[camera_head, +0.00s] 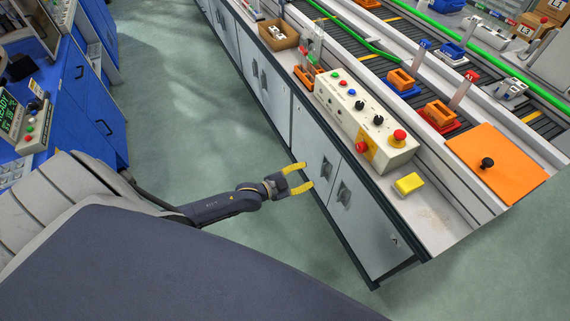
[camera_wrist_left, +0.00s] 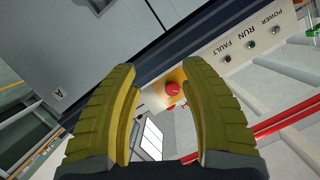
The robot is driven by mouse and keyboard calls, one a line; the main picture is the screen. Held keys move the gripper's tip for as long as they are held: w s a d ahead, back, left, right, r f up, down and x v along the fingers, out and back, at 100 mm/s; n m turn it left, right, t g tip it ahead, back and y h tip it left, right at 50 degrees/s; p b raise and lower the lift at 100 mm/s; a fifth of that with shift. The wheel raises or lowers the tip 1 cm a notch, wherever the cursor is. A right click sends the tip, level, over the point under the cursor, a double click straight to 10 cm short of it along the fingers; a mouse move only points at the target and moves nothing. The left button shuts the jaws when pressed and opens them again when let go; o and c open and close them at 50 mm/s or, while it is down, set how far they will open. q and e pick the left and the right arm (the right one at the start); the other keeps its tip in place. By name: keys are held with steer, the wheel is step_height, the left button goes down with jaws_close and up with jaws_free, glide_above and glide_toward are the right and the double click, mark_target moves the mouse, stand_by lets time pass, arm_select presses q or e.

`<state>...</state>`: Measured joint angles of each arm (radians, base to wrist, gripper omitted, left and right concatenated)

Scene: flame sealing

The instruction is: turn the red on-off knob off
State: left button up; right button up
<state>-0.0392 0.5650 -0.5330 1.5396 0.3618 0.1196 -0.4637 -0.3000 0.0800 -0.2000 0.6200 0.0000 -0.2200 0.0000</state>
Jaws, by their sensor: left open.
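The cream control box (camera_head: 338,108) stands on the bench edge. A red knob (camera_head: 361,147) sits on a yellow plate on its front face; it also shows in the left wrist view (camera_wrist_left: 172,89) between my fingers, farther off. A separate red mushroom button (camera_head: 399,135) stands on top of the box. My left gripper (camera_head: 308,176), with yellow fingers, is open and empty, in front of the cabinet doors and apart from the knob. The knob's exact setting is too small to read. My right gripper is out of view.
A yellow block (camera_head: 409,183) lies on the bench beside the box. An orange plate (camera_head: 497,162) with a black knob lies at the right. The bench edge and grey cabinets (camera_head: 317,150) are close to my left gripper. The floor in front is clear.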

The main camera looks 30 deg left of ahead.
arm_select(q)
steer(key=s+a+f+n+g+y, duration=0.2)
steer(key=a+f, duration=0.4)
steer(key=f, duration=0.6)
steer(key=shift+s+f+y, duration=0.35)
steer(key=shift+s+y, duration=0.15)
steer(key=shift+s, duration=0.2)
steer(key=s+a+f+n+g+y, duration=0.2)
steer(key=s+a+f+g, duration=0.1)
steer(key=s+f, duration=0.7)
steer(key=s+a+f+n+g+y, duration=0.2)
steer(key=s+a+f+g, duration=0.1)
steer(key=s+f, duration=0.65)
steer(key=s+d+f+g, duration=0.1)
steer(key=s+d+f, duration=0.2)
steer(key=s, duration=0.6)
steer(key=s+d+f+n+g, duration=0.1)
steer(key=s+d+f+g, duration=0.1)
steer(key=s, duration=0.7)
steer(key=s+d+f+g, duration=0.1)
steer(key=s+d+f, duration=0.3)
steer(key=s, duration=0.5)
steer(key=shift+d+f+n, duration=0.25)
steer(key=shift+d+n, duration=0.05)
steer(key=shift+d, duration=0.35)
